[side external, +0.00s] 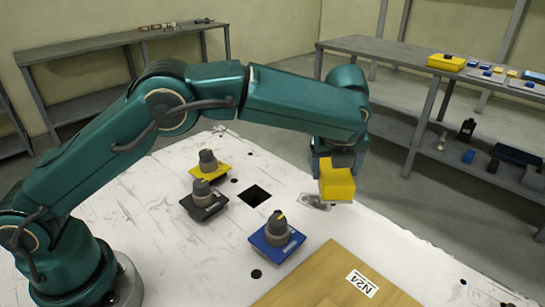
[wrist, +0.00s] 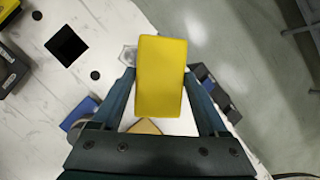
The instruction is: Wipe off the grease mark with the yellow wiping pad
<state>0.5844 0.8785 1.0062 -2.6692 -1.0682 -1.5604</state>
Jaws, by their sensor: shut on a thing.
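The yellow wiping pad (side external: 337,181) is a thick rectangular block. My gripper (side external: 342,160) is shut on it and holds it near the right-hand edge of the white plate. In the wrist view the yellow wiping pad (wrist: 161,76) stands out between the two fingers of my gripper (wrist: 160,105). I cannot tell from these frames whether the pad touches the plate. I cannot make out the grease mark in either view; the pad and my arm cover part of the plate.
A grey metal piece (side external: 315,201) lies beside the pad. Knobs on yellow (side external: 208,164), black (side external: 203,201) and blue (side external: 277,236) bases stand on the white plate (side external: 150,225), around a square hole (side external: 254,195). A wooden board (side external: 335,280) labelled N24 lies in front.

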